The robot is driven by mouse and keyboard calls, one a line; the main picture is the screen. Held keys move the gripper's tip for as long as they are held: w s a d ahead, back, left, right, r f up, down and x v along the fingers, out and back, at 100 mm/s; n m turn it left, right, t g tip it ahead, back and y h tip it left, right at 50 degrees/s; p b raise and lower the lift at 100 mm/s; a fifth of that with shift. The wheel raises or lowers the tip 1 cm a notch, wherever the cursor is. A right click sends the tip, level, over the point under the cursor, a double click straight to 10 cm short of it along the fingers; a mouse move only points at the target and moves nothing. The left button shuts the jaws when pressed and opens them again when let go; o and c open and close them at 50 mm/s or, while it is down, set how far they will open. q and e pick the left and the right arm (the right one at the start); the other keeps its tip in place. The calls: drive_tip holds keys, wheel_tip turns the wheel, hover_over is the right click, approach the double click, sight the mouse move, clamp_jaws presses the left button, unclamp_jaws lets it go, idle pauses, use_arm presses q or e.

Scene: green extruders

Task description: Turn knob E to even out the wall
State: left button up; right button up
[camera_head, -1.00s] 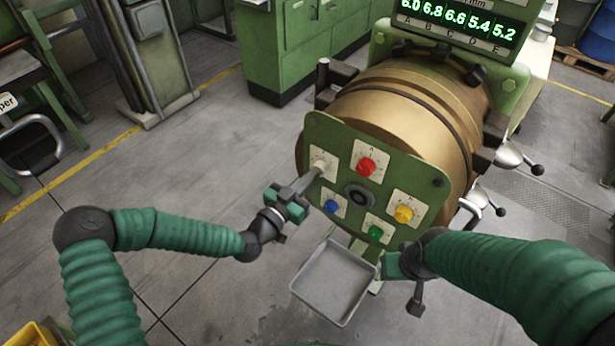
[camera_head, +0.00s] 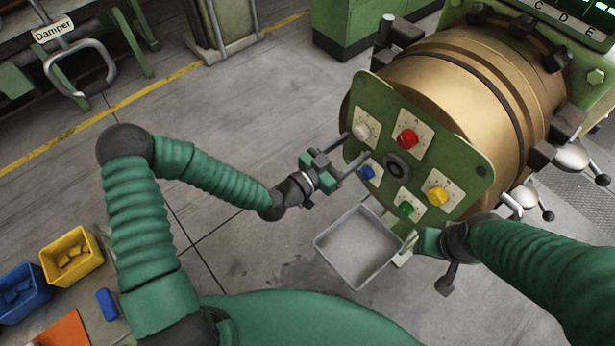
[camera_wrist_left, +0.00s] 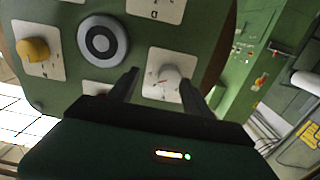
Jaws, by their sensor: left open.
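The green plate (camera_head: 455,158) on the brass barrel's end carries knobs around a dark hub (camera_head: 397,165). The white knob (camera_head: 362,130) is at its upper left, with the blue knob (camera_head: 368,172) below it. My left gripper (camera_head: 354,148) is open in front of the plate's left edge. In the left wrist view the white knob (camera_wrist_left: 168,80) lies between its fingers, apart from both; contact cannot be seen. Its card letter is unreadable, but the card above it reads D. My right gripper (camera_head: 432,242) is below the plate, its fingers largely hidden.
Red (camera_head: 407,138), yellow (camera_head: 438,195) and green (camera_head: 406,208) knobs share the plate. A grey tray (camera_head: 357,246) sits below. The display (camera_head: 580,12) is mostly cut off; labels C, D, E show. Yellow (camera_head: 72,258) and blue (camera_head: 22,292) bins stand at lower left.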

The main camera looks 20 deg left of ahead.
use_arm(q)
drive_tip(key=w+a+p+v, duration=0.1)
drive_tip(key=v, duration=1.5)
drive_tip(key=shift+a+f+p, duration=0.2)
drive_tip(key=shift+p, duration=0.15)
use_arm(e)
drive_tip(key=shift+s+a+r, duration=0.2)
drive_tip(key=shift+a+r, duration=0.9)
drive_tip(key=shift+a, duration=0.05)
